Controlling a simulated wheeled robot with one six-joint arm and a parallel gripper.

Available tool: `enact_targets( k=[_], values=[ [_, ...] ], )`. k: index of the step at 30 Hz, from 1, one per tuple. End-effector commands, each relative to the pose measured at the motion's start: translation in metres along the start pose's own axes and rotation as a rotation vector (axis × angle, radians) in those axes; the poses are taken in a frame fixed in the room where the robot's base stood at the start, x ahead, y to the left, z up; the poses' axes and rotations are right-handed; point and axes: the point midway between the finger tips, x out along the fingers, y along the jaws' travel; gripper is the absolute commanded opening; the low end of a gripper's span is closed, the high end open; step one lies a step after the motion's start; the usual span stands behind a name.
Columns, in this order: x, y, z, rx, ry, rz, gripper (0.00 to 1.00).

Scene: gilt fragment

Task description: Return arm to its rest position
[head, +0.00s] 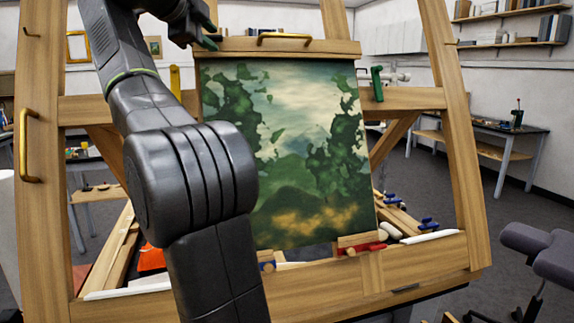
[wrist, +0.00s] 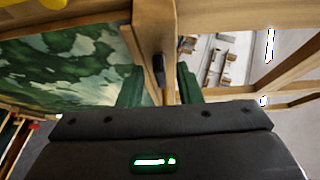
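My arm (head: 190,180) rises through the left half of the head view, in front of a wooden easel, and bends toward its top. My gripper (head: 208,34) is at the top edge of that view, beside the painting's upper left corner and partly cut off. In the wrist view my gripper (wrist: 159,86) shows two green fingers standing well apart, with nothing clearly held. A dark knob-like piece (wrist: 158,69) on a wooden post appears between the fingers; whether it touches them I cannot tell.
The easel (head: 435,250) holds a green landscape painting (head: 290,150) close to my arm. A brass handle (head: 284,37) is on its top bar, another (head: 28,145) on the left post. A green clamp (head: 377,84) is right of the canvas. A grey padded seat (head: 545,250) stands at right.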

Motion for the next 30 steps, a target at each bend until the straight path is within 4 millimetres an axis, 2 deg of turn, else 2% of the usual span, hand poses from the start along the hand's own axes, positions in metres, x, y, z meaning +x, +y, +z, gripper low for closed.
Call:
enact_targets(
  k=[14,20,30],
  values=[
    [-0.003,-0.001,0.000,-0.003,-0.001,-0.003,0.32],
    [-0.030,-0.001,0.001,0.000,-0.004,-0.002,0.32],
    [-0.095,-0.001,0.001,0.000,-0.004,-0.002,0.32]
  ],
)
